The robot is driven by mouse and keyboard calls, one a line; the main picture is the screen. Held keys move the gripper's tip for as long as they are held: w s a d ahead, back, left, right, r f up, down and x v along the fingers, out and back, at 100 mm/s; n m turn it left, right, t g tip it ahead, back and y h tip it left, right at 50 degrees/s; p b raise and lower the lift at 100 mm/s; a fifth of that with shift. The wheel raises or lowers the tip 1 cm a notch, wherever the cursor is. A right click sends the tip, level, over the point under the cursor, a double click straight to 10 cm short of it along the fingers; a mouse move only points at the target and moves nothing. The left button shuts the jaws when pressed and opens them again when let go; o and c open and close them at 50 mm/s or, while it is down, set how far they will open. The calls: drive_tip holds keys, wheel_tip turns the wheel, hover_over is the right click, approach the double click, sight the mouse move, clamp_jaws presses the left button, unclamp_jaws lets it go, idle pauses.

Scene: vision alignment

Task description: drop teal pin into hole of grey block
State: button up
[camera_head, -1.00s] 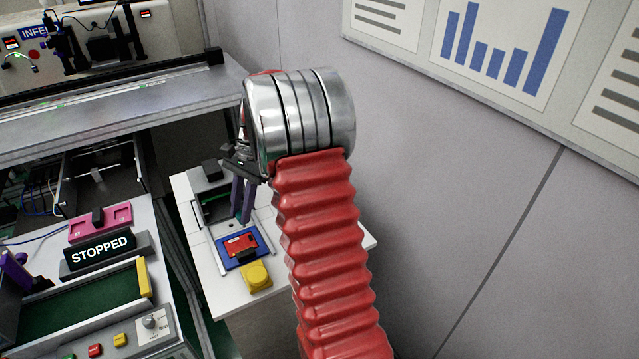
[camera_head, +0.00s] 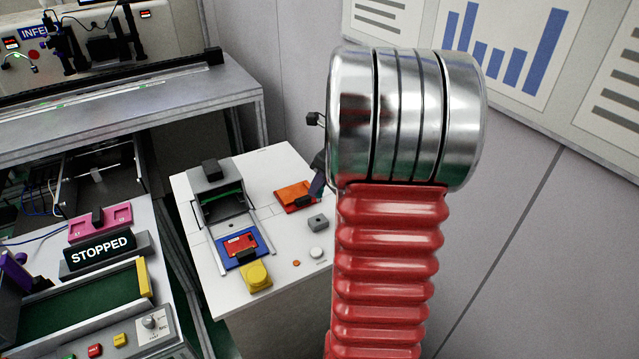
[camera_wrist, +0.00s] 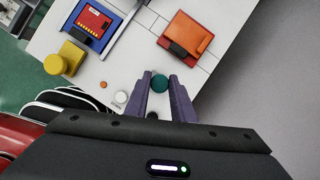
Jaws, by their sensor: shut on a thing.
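My gripper (camera_wrist: 160,84) is shut on the teal pin (camera_wrist: 160,82), whose round end shows between the two purple fingertips in the wrist view. How high the pin is above the table cannot be told.
On the white table (camera_head: 225,265) stand an orange box (camera_head: 296,196), a blue fixture with a red board (camera_head: 240,246), a yellow block (camera_head: 257,278), a white knob (camera_head: 317,252) and a small orange disc (camera_head: 296,263). A grey wall (camera_head: 530,230) rises at right.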

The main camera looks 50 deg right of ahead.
sight(319, 200)
idle(0.3)
drive_tip(key=shift+f, duration=2.9)
drive_tip(key=shift+f, duration=1.7)
drive_tip(key=o, duration=1.1)
drive_tip(key=v, duration=1.3)
drive_tip(key=shift+s+r, duration=0.15)
drive_tip(key=shift+r, duration=0.2)
drive_tip(key=shift+d, duration=0.1)
